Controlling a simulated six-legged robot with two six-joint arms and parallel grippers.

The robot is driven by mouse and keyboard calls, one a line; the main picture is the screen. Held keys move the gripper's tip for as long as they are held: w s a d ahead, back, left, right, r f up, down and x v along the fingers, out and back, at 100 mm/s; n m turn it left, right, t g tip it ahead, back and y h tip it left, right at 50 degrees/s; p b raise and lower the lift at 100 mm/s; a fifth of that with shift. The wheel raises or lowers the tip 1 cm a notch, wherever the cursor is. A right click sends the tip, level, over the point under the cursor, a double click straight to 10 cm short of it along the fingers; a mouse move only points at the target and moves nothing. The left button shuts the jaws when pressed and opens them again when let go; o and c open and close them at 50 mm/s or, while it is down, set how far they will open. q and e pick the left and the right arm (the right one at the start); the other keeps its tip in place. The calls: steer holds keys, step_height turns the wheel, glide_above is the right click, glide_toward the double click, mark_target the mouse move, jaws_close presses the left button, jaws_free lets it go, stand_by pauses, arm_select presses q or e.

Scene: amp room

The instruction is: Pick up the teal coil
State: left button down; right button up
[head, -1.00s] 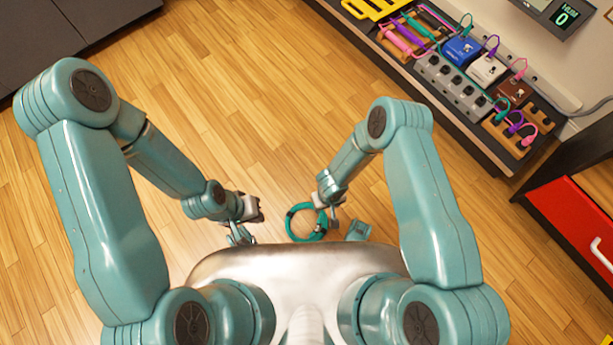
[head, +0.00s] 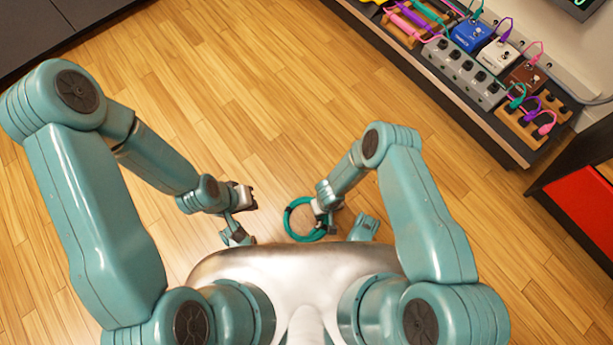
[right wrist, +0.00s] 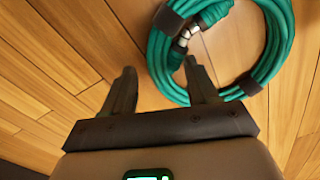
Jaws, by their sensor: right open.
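The teal coil (head: 291,228) is a ring of looped cable on the wooden floor, just in front of my body. In the right wrist view the teal coil (right wrist: 276,60) has dark straps and metal plugs. My right gripper (head: 322,212) is at the coil's right edge; in the right wrist view the right gripper (right wrist: 158,72) is open. One finger overlaps the inside of the ring and the other is outside it, with the coil's near-left strands between them. Contact cannot be told. My left gripper (head: 248,197) is left of the coil, its jaws unclear.
A dark shelf (head: 440,85) at upper right holds a grey power strip (head: 465,73), a blue pedal (head: 471,37), a white pedal (head: 500,55) and colored cables. A red panel (head: 585,208) stands at right. The wooden floor (head: 250,110) between is clear.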

steer(key=shift+f, duration=0.7)
arm_select(q)
steer(key=shift+w+f, duration=0.3)
steer(key=shift+f, duration=0.1)
arm_select(e)
steer(key=shift+r, duration=0.15)
jaws_close()
steer(key=shift+r, duration=0.1)
